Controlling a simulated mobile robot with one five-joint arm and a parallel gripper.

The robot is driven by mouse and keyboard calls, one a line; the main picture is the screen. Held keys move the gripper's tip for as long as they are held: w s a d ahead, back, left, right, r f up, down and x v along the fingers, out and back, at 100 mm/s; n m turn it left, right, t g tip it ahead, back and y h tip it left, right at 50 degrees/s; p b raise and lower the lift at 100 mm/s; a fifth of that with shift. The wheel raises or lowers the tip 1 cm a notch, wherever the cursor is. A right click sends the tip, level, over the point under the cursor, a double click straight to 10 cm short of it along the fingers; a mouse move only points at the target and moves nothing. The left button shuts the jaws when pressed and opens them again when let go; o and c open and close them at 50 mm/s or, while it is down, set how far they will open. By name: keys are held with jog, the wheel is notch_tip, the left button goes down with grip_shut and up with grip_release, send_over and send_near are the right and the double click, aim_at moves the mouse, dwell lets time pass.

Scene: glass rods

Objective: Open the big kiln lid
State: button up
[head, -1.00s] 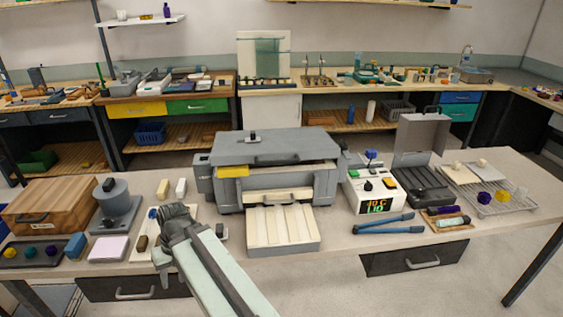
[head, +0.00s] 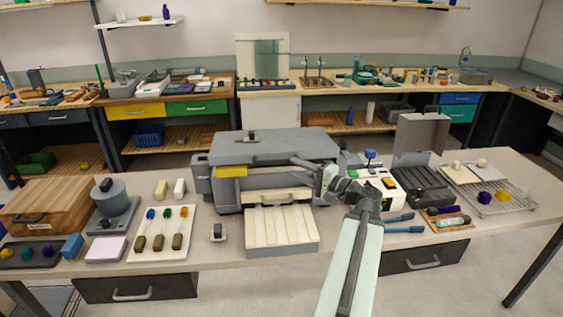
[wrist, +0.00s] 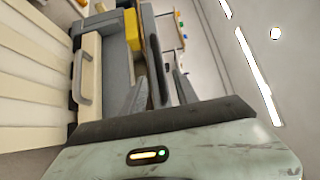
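The big kiln (head: 230,195) stands mid-table, with its grey lid (head: 285,143) lying flat across the top. A dark handle (head: 272,160) runs along the lid's front edge. My gripper (head: 296,163) reaches in from the right, close to the right part of that front edge. In the wrist view, my gripper (wrist: 158,92) has its two fingers apart, with a dark bar (wrist: 153,60) at the lid's front lying between them. I cannot tell whether the fingers touch it. A yellow block (head: 232,170) sits at the kiln's upper left front; it also shows in the wrist view (wrist: 132,30).
A cream slatted tray (head: 281,230) projects in front of the kiln. A controller box (head: 366,195) stands right of it, partly behind my arm, with blue-handled tongs (head: 403,229) nearby. A board with rods (head: 163,232) lies left. Space above the lid is clear.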

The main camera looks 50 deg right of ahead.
aim_at(283, 162)
jog(key=w, duration=0.7)
jog(key=shift+w+a, duration=0.15)
jog(key=shift+a, duration=0.2)
grip_shut()
dwell(0.8)
